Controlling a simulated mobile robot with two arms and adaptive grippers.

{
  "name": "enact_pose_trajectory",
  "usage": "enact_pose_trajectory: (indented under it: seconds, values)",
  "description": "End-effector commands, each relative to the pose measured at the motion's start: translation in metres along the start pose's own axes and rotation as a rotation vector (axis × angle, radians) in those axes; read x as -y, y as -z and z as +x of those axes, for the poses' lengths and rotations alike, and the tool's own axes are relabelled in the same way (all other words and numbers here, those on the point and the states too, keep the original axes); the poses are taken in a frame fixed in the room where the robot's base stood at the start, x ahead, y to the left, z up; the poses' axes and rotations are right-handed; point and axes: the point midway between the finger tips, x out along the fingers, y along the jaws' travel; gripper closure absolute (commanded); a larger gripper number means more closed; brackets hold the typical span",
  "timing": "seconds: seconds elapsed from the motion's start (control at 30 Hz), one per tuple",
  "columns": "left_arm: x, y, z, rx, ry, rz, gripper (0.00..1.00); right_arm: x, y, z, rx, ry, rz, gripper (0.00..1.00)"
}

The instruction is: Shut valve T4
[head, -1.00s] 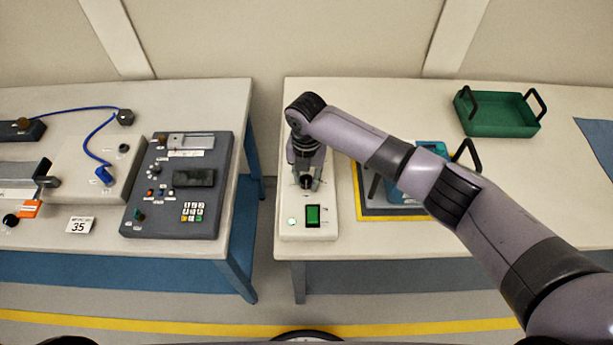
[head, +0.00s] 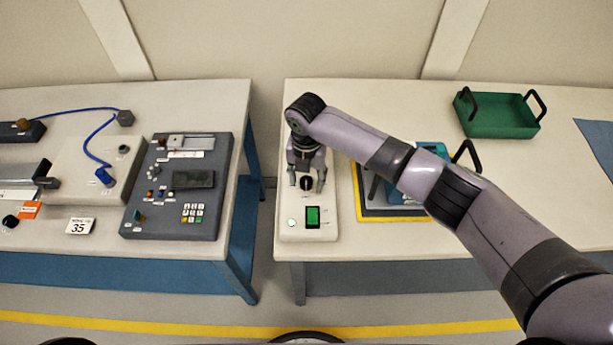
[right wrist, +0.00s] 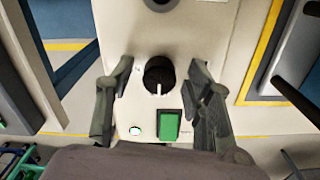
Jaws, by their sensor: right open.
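A black round knob (head: 306,184) sits on a long white panel (head: 291,228) on the right table; I cannot read a T4 label on it. In the right wrist view the knob (right wrist: 159,75) has a white pointer line toward the bottom of the picture. My right gripper (head: 307,186) is open, its fingers spread on either side of the knob with a visible gap at each side. In the right wrist view the gripper (right wrist: 161,68) also shows the two fingers apart, nothing between them gripped. My left gripper is not in view.
A green square (head: 313,216) and a lit round light (head: 292,222) sit just in front of the knob. A blue item (head: 405,193) on a yellow-edged mat stands at right, partly behind my arm. A green tray (head: 497,118) lies farther back. A grey keypad panel (head: 160,218) is on the left table.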

Motion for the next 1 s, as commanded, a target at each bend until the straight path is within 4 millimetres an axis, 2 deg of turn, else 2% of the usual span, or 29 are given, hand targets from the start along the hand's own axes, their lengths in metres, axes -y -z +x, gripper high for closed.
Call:
enact_pose_trajectory:
  seconds: [0.17, 0.27, 0.5, 0.7, 0.83, 1.0]
  values:
    - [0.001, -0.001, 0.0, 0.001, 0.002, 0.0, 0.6, 0.0, -0.001, -0.009, 0.001, -0.002, 0.0, 0.52]
    - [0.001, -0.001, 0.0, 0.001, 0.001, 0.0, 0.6, -0.001, -0.001, -0.025, 0.002, -0.003, 0.0, 0.52]
    - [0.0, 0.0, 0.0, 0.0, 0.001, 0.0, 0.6, 0.0, -0.001, -0.078, 0.003, -0.002, -0.001, 0.52]
    - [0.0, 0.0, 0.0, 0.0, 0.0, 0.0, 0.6, 0.0, -0.001, -0.109, 0.001, -0.001, 0.0, 0.52]
    - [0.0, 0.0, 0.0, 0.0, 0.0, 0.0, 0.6, 0.0, -0.001, -0.118, 0.001, 0.0, 0.0, 0.52]
    - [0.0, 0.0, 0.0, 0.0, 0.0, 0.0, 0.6, 0.0, 0.0, -0.12, 0.0, 0.001, 0.0, 0.52]
